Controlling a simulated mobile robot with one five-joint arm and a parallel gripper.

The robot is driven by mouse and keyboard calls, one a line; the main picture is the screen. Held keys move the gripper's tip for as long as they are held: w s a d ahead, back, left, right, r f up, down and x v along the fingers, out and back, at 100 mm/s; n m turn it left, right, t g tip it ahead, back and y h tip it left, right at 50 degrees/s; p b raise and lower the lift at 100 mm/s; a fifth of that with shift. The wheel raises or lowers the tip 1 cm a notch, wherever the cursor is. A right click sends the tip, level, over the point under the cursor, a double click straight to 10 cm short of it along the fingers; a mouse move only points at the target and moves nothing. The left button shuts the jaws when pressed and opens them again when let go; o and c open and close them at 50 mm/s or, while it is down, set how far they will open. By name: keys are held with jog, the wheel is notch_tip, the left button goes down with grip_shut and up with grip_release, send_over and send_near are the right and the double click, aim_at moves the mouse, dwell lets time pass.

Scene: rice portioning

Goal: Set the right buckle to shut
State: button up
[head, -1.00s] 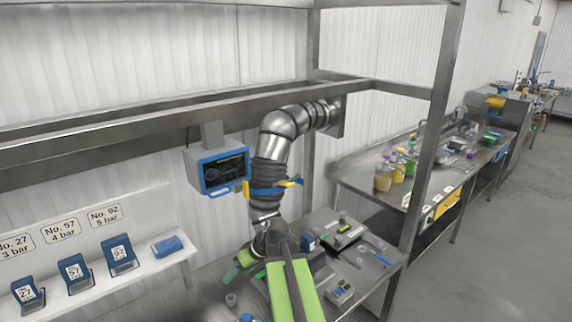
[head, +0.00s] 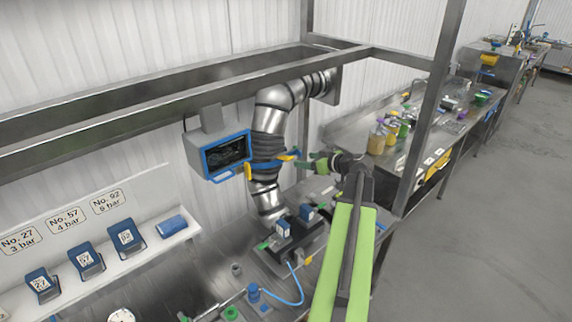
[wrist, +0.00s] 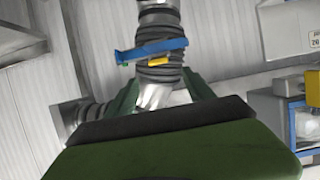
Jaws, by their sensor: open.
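A blue band (head: 266,166) with yellow buckle parts circles the dark flexible sleeve of a silver duct. The right buckle (head: 286,158) shows as a yellow piece on the band's right side, with a blue end sticking out to the right. Another yellow piece (head: 247,169) is on the left. My gripper (head: 318,163) is right of the band, at about its height, open and apparently empty. In the wrist view, the band (wrist: 152,50) and a yellow buckle piece (wrist: 158,61) lie beyond my green fingers (wrist: 162,95), apart from them. Whether the buckle is latched is unclear.
A blue-framed monitor (head: 225,155) hangs just left of the duct. A steel frame post (head: 428,110) stands to the right of my arm. Below is a bench with fittings and a blue hose (head: 290,285). Blue boxes (head: 86,262) stand on a white shelf at left.

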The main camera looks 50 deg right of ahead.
aim_at(290, 158)
jog(key=b+x, duration=0.3)
jog(key=x, duration=0.8)
jog(key=shift+d+f+b, duration=0.15)
jog(key=shift+b, duration=0.15)
grip_shut()
